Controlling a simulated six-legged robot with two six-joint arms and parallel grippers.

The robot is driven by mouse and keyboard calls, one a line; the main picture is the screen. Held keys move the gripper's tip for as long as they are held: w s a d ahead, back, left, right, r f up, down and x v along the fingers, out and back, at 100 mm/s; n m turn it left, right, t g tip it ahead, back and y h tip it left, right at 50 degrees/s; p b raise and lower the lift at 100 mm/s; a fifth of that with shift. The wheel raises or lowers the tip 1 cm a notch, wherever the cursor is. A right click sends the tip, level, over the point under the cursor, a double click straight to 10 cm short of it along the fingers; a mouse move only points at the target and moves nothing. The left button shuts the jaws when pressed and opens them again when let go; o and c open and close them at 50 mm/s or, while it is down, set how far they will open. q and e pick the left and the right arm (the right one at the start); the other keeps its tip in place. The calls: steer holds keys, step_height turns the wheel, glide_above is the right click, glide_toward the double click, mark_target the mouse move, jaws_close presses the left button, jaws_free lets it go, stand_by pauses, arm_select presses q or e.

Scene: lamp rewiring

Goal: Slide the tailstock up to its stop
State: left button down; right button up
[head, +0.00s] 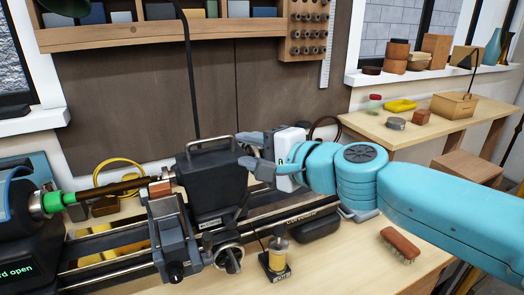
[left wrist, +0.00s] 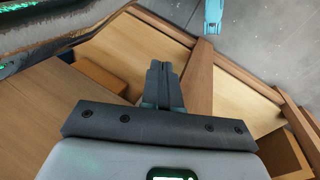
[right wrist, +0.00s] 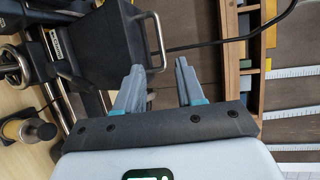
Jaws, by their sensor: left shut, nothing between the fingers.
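The tailstock (head: 212,182) is a black block with a grey bar handle on top, standing on the dark lathe rails (head: 110,240) in the head view. My right gripper (head: 247,150) is at its upper right side, fingers pointing toward it. In the right wrist view the fingers (right wrist: 160,72) are apart, and the tailstock (right wrist: 108,40) lies ahead with its bar handle (right wrist: 158,45) in line with the gap. I see nothing gripped; whether a finger touches the tailstock is unclear. My left gripper (left wrist: 163,75) is shut and empty in the left wrist view, away from the tailstock.
A dark rod (head: 110,189) runs from the green-collared spindle (head: 52,202) toward the tailstock. The tool carriage (head: 173,238) stands just left of the tailstock. A lamp-like cable hangs behind.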

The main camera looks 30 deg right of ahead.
steer(key=v, duration=0.3)
stand_by(0.6)
